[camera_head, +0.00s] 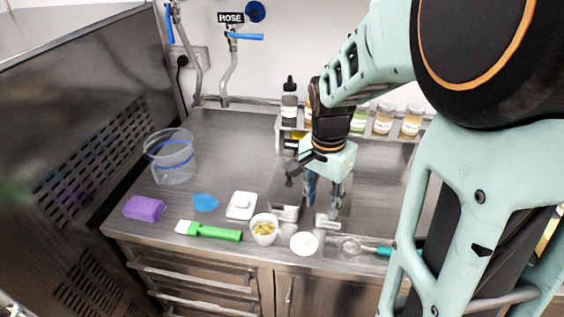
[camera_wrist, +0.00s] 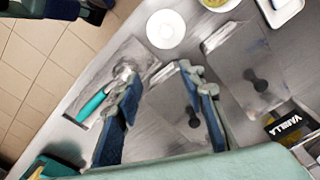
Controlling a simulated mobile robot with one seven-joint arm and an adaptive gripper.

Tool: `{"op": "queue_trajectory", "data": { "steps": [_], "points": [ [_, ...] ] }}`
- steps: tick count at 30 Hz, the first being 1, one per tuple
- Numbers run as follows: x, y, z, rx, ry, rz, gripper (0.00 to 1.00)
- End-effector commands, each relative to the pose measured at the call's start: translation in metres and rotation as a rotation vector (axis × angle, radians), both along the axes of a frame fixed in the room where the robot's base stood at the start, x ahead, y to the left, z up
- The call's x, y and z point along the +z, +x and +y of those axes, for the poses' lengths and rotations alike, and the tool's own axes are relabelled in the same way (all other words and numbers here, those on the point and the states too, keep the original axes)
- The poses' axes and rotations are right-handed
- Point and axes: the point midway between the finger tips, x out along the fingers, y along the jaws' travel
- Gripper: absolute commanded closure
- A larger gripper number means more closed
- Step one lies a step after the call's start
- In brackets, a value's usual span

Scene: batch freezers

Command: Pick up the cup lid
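A round white lid (camera_head: 304,243) lies flat near the front edge of the steel counter. It also shows in the wrist view (camera_wrist: 165,29), beyond my fingertips. A small white cup (camera_head: 264,230) with yellow-green contents stands just left of it; part of this cup shows at the top of the wrist view (camera_wrist: 220,4). My gripper (camera_head: 322,205) points down over the counter, behind and slightly right of the lid. In the wrist view its two blue-padded fingers (camera_wrist: 162,78) are spread apart with nothing between them. The gripper is apart from the lid.
A teal-handled scoop (camera_wrist: 95,104) lies right of the lid in the head view. A green brush (camera_head: 215,232), white square dish (camera_head: 241,205), blue cloth (camera_head: 205,202), purple sponge (camera_head: 144,208) and clear tub (camera_head: 173,158) are left. Bottles (camera_head: 289,103) and jars stand on the back rack.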

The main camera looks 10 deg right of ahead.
Motion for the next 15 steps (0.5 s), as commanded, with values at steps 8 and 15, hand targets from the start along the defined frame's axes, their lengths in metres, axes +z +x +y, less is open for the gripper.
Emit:
{"op": "queue_trajectory", "data": {
  "steps": [8,15],
  "points": [
    [-0.013,-0.013,0.031,-0.12,0.047,0.045,0.63],
    [-0.051,-0.013,0.032,-0.12,0.046,0.047,0.63]
  ]
}}
